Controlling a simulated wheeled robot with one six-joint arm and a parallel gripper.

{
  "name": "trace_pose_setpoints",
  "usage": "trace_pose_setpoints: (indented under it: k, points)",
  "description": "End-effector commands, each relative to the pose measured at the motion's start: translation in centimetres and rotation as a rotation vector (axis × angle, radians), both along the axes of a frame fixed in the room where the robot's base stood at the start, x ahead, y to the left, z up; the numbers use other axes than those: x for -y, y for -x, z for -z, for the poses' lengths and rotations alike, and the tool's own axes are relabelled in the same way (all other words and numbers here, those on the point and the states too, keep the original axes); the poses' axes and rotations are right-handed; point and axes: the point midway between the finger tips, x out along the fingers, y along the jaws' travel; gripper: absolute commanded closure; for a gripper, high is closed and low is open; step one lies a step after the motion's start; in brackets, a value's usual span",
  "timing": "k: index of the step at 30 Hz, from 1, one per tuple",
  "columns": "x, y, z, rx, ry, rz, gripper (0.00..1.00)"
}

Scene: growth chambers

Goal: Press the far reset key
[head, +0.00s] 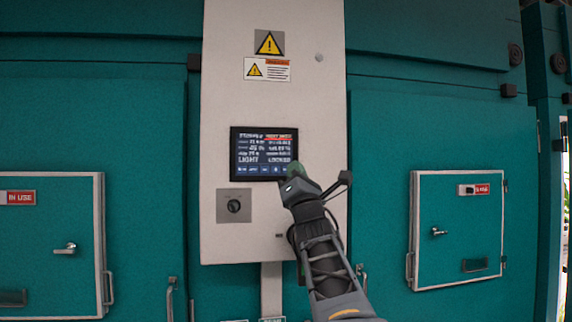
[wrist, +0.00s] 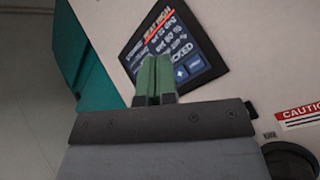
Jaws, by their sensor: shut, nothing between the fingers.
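A dark touch screen (head: 262,148) is set in a white panel and shows text that includes LIGHT and LOCKED, with one red line at its top right. A row of small blue keys (head: 255,169) runs along the screen's bottom edge. I cannot read which is the reset key. My gripper (head: 294,171) is shut and empty, its green fingertips over the screen's lower right corner. In the wrist view the fingertips (wrist: 156,62) overlap the screen's lower edge (wrist: 180,80) and hide part of the key row. I cannot tell whether they touch it.
A square plate with a round black lock (head: 233,206) sits below the screen. Warning signs (head: 269,42) are above it. Teal chamber doors (head: 52,245) flank the white panel (head: 225,95), with a latched door (head: 457,228) on the right.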

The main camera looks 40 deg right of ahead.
Motion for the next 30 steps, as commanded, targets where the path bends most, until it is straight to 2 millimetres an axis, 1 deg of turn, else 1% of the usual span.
trace_pose_setpoints:
  k: [1, 6, 8, 13, 20, 30]
  points:
    - [0.3, -0.7, -0.6, -0.002, -0.002, -0.002, 1.0]
    - [1.2, -2.5, -0.4, -0.002, -0.002, 0.0, 1.0]
    - [1.5, -3.0, -0.1, -0.001, -0.001, -0.001, 1.0]
    - [2.0, -4.1, 0.0, -0.001, -0.001, -0.001, 1.0]
    - [2.3, -4.8, 0.0, -0.001, 0.0, 0.0, 1.0]
    - [2.3, -4.8, 0.0, 0.0, 0.0, 0.0, 1.0]
